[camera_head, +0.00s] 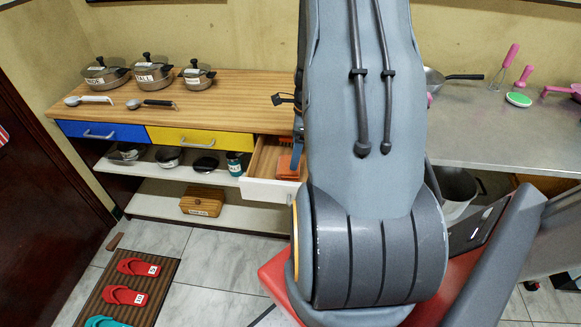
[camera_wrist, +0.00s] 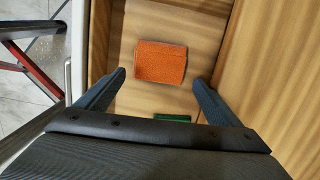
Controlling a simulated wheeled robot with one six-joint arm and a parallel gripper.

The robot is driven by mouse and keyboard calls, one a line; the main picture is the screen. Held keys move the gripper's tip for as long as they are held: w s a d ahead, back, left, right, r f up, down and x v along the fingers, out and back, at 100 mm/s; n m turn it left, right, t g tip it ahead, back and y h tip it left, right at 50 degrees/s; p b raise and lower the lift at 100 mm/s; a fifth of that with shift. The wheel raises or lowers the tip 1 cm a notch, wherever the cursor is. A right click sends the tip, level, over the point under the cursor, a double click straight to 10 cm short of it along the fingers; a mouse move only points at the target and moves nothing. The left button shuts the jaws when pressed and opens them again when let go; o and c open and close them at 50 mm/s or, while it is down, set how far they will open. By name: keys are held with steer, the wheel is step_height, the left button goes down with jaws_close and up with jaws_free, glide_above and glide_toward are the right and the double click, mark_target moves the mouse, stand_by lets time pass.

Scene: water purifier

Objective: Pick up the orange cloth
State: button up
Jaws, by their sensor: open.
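The orange cloth (camera_wrist: 161,62) lies flat on the wooden bottom of an open drawer (camera_wrist: 215,20) in the wrist view. In the head view a part of the cloth (camera_head: 287,166) shows inside the white-fronted drawer (camera_head: 268,191), left of my arm. My gripper (camera_wrist: 158,82) is open above the drawer. Its two fingers stand apart to the left and right of the cloth in the picture, with nothing between them. I cannot tell the height gap. In the head view my arm hides most of the gripper.
A small green item (camera_wrist: 172,118) lies in the drawer near the cloth, partly hidden by my gripper. Drawer walls stand close on both sides. A wooden counter (camera_head: 225,108) with pots is above. Closed blue (camera_head: 103,131) and yellow (camera_head: 200,141) drawers are to the left.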

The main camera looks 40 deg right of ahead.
steer(key=shift+w+a+f+p, duration=0.15)
steer(key=shift+a+f+p, duration=0.05)
steer(key=shift+f, duration=0.8)
steer(key=shift+w+a+f+p, duration=0.2)
steer(key=shift+f, duration=0.8)
steer(key=shift+w+a+f+p, duration=0.15)
steer(key=shift+a+f+p, duration=0.05)
steer(key=shift+f, duration=0.8)
steer(key=c, duration=0.8)
steer(key=shift+r, duration=0.15)
step_height(320, 180, up, 18)
steer(key=shift+f+b, duration=0.15)
steer(key=shift+b, duration=0.85)
